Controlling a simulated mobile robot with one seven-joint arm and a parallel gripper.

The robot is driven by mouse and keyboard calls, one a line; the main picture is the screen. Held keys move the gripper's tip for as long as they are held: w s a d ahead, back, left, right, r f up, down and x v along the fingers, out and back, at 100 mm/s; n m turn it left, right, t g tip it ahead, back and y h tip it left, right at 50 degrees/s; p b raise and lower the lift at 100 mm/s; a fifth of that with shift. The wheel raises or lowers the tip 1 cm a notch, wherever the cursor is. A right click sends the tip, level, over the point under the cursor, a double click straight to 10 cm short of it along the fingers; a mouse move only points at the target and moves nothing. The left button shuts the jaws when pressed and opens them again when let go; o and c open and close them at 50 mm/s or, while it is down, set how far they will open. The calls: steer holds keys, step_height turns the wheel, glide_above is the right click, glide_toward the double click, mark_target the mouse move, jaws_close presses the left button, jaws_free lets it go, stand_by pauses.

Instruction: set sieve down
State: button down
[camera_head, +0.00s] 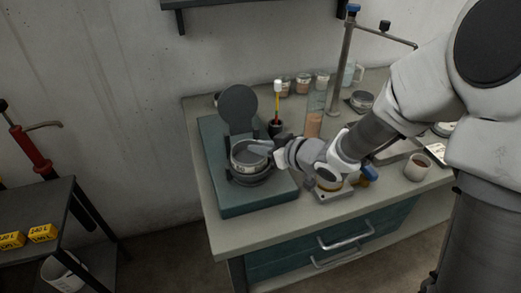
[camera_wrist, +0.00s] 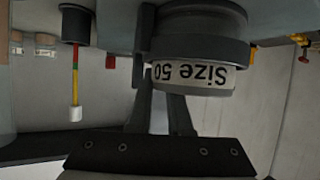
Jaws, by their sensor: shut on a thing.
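The sieve (camera_head: 247,158) is a round metal ring at the top of the teal machine, over a dark round seat (camera_head: 249,179). In the wrist view, which is upside down, its pale band (camera_wrist: 205,77) reads "Size 50" and meets a dark ring (camera_wrist: 200,50). The sieve looks about level; I cannot tell whether it rests fully on the seat. My gripper (camera_head: 276,151) comes in from the right and is shut on the sieve's near right side. In the wrist view, its two fingers (camera_wrist: 160,95) are close together; their tips are partly hidden against the sieve.
The machine's dark round lid (camera_head: 238,108) stands raised behind the sieve. A cup with a red-yellow brush (camera_head: 277,105) stands close behind my gripper. The teal machine base (camera_head: 250,202) has clear room in front.

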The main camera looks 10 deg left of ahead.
steer(key=c, duration=0.8)
jaws_free()
